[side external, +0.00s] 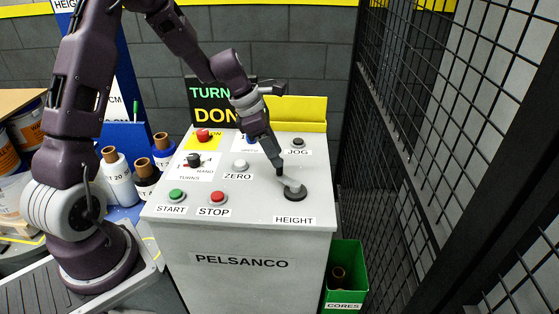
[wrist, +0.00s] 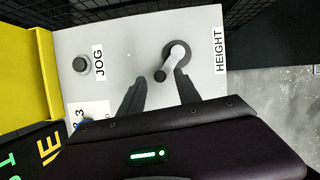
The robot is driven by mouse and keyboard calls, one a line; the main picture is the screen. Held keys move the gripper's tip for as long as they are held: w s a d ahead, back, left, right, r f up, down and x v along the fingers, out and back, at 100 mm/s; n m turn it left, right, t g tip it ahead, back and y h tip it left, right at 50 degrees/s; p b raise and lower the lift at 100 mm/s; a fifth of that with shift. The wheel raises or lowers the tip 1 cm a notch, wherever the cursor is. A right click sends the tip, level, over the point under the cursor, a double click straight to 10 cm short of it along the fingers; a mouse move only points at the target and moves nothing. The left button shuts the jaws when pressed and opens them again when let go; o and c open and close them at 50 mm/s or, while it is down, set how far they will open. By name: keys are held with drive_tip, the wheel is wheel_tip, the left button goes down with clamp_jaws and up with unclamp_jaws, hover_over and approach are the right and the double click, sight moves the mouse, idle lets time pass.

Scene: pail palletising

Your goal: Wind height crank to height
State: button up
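The height crank (side external: 294,190) sits at the right front of the grey panel's sloped top, above its HEIGHT label (side external: 295,220). Its grey arm points up-left from a dark round base in the side view. The crank shows also in the wrist view (wrist: 178,52), with its dark handle knob (wrist: 160,76) toward me. My gripper (side external: 279,172) reaches down to the knob end of the crank. In the wrist view my two fingers (wrist: 160,78) stand apart, one on each side of the knob, with visible gaps. Contact with the knob cannot be seen.
The panel also carries a JOG button (side external: 298,142), ZERO button (side external: 240,165), green START button (side external: 176,195), red STOP button (side external: 218,198) and TURNS knob (side external: 194,160). A black mesh fence (side external: 400,150) rises at the right. A green CORES bin (side external: 345,275) stands beside the panel.

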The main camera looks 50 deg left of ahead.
drive_tip(key=x, duration=0.3)
drive_tip(key=shift+d+f, duration=0.1)
drive_tip(key=shift+f, duration=0.05)
clamp_jaws()
drive_tip(key=shift+w+m, duration=0.3)
drive_tip(key=shift+m, duration=0.1)
